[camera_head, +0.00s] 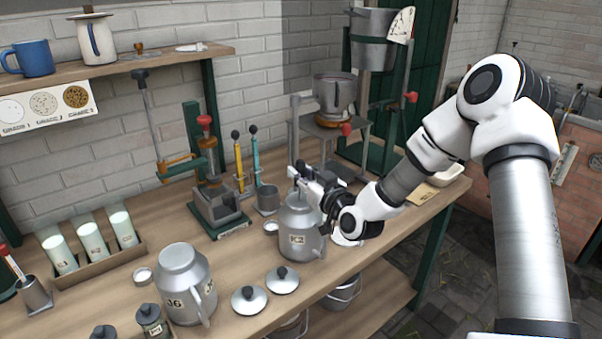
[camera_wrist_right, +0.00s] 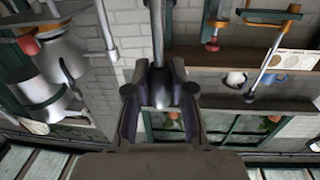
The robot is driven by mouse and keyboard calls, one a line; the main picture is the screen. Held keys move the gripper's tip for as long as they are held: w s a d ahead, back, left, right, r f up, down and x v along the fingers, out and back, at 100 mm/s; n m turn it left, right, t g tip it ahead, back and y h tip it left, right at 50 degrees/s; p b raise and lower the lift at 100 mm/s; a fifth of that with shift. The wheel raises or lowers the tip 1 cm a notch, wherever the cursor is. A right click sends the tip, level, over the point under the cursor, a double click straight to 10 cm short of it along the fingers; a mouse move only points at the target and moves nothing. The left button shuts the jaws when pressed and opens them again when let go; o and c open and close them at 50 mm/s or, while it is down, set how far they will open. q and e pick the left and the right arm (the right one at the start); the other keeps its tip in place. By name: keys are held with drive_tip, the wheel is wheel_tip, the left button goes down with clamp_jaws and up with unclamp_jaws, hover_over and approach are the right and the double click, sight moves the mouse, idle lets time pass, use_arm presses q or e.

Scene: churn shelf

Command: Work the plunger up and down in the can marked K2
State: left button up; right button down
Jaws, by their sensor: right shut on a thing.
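The can marked K2 (camera_head: 297,240) is a grey metal can with a side handle, standing upright on the wooden bench. My right gripper (camera_head: 303,181) is just above its mouth, coming in from the right. In the right wrist view my right gripper (camera_wrist_right: 159,100) is shut on the plunger (camera_wrist_right: 157,40), a grey rod with a dark knob-like part between the fingers. The gripper and can hide the plunger's lower end, so I cannot tell its depth. My left gripper is not in view.
A second can (camera_head: 182,285), marked J6, stands at the front left, with two loose lids (camera_head: 282,280) (camera_head: 249,299) between the cans. A press (camera_head: 215,195) and a grey cup (camera_head: 268,199) stand behind K2. A pale dish (camera_head: 446,175) lies to the right.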

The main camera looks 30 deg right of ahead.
wheel_tip(320, 180, up, 7)
drive_tip(key=p, duration=0.5)
drive_tip(key=shift+r+p, duration=0.15)
drive_tip(key=shift+p, duration=0.2)
wheel_tip(320, 180, down, 8)
drive_tip(key=b, duration=0.6)
drive_tip(key=shift+r, duration=0.45)
